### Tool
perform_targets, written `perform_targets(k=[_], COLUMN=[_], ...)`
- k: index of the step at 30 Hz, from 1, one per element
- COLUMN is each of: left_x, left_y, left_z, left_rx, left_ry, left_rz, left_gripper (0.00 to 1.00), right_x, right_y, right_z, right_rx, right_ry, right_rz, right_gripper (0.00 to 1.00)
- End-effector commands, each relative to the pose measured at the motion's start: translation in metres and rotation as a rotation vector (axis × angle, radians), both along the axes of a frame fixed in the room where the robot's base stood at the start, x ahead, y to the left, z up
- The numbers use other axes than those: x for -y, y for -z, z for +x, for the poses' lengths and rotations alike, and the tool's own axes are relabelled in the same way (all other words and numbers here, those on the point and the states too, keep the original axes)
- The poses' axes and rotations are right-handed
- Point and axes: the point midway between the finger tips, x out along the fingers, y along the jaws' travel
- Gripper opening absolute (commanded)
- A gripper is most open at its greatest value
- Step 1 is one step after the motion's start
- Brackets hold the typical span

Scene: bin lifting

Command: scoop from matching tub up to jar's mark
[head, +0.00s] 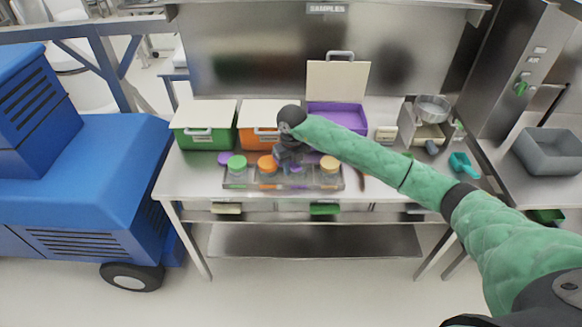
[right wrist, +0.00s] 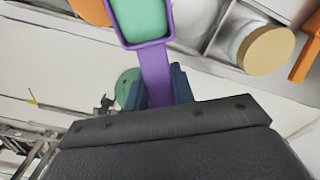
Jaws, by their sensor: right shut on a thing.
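My right gripper (head: 287,155) is over the clear jar tray (head: 310,184), in front of the tubs. In the right wrist view it is shut on the handle of a purple scoop (right wrist: 156,72). The scoop's square bowl shows a pale green surface inside; I cannot tell how full it is. The purple tub (head: 338,116) is open, its pale lid (head: 338,82) standing upright behind. The green tub (head: 205,137) and orange tub (head: 257,137) are lidded. Jars with green (head: 237,162), orange (head: 267,163) and tan (head: 329,162) lids stand in the tray. The jar under my gripper is mostly hidden. My left gripper is out of view.
A purple lid (head: 226,158) lies left of the tray. A scale with a metal bowl (head: 432,108) and a teal scoop (head: 462,164) are at the right. A grey bin (head: 549,151) stands on the right counter. A blue vehicle (head: 85,170) stands left of the table.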

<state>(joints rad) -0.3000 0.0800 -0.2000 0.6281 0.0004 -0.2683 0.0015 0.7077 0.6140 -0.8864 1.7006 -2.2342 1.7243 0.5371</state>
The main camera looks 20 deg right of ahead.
Motion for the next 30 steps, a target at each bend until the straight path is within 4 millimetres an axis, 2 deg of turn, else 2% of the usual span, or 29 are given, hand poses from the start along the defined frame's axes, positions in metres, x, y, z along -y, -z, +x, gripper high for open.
perform_targets(k=[15,22,30], left_x=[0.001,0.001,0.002], left_y=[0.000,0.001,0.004], left_z=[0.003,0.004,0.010], left_rx=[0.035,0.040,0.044], left_ry=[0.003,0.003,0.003], left_rz=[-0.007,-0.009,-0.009], left_gripper=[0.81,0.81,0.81], right_x=[0.002,0.003,0.003], right_y=[0.000,0.001,0.000], right_z=[0.001,0.001,0.000], right_rx=[0.001,-0.001,0.002], right_ry=[0.482,0.550,0.550], right_rz=[-0.001,0.022,0.160], right_gripper=[0.05,0.05,0.05])
